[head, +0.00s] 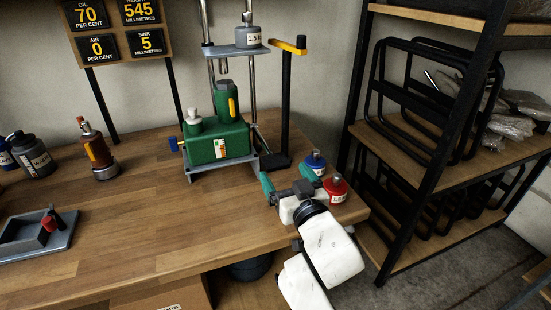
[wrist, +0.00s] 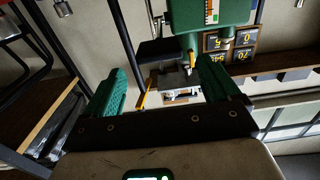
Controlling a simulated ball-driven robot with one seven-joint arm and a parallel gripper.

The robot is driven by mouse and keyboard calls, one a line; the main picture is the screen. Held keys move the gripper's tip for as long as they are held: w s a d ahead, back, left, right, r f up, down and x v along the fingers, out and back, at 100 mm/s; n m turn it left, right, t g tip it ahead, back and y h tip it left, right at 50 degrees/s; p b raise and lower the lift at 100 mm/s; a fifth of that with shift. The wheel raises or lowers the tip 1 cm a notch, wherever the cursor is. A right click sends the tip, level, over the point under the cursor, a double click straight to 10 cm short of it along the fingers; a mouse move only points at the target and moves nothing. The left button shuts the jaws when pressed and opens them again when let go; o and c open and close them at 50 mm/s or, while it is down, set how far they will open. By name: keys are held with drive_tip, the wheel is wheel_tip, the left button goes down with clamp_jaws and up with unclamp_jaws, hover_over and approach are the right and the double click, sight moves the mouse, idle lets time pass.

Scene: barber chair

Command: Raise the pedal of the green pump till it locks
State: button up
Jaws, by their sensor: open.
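The green pump (head: 216,146) stands on a grey metal base on the wooden bench, with a yellow part on its cylinder and a blue knob at its left. It also shows at the top of the wrist view (wrist: 195,14), seen upside down. A black post (head: 286,105) with a yellow-tipped arm stands at its right. I cannot tell for certain which part is the pedal. My gripper (head: 286,171) is open and empty, in front and to the right of the pump, apart from it. Its green fingers also show in the wrist view (wrist: 160,76).
A blue-topped container (head: 315,162) and a red one (head: 336,188) stand close to my gripper's right. A weight (head: 248,37) sits on the platform above the pump. A gauge board (head: 120,28) reads oil 70, air 0. A shelf rack (head: 432,150) stands right; the bench's centre is clear.

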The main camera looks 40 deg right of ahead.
sight(280, 167)
drive_tip(key=x, duration=0.7)
drive_tip(key=shift+c, duration=0.2)
drive_tip(key=c, duration=1.4)
wheel_tip(280, 167, up, 3)
drive_tip(key=g+p, duration=0.1)
drive_tip(key=p, duration=0.6)
drive_tip(key=shift+w+r, duration=0.15)
drive_tip(key=shift+w+d+r+p, duration=0.1)
drive_tip(key=shift+w+r+p, duration=0.15)
drive_tip(key=shift+r+p, duration=0.45)
drive_tip(key=shift+r, duration=0.1)
drive_tip(key=o, duration=1.4)
drive_tip(key=shift+o, duration=0.2)
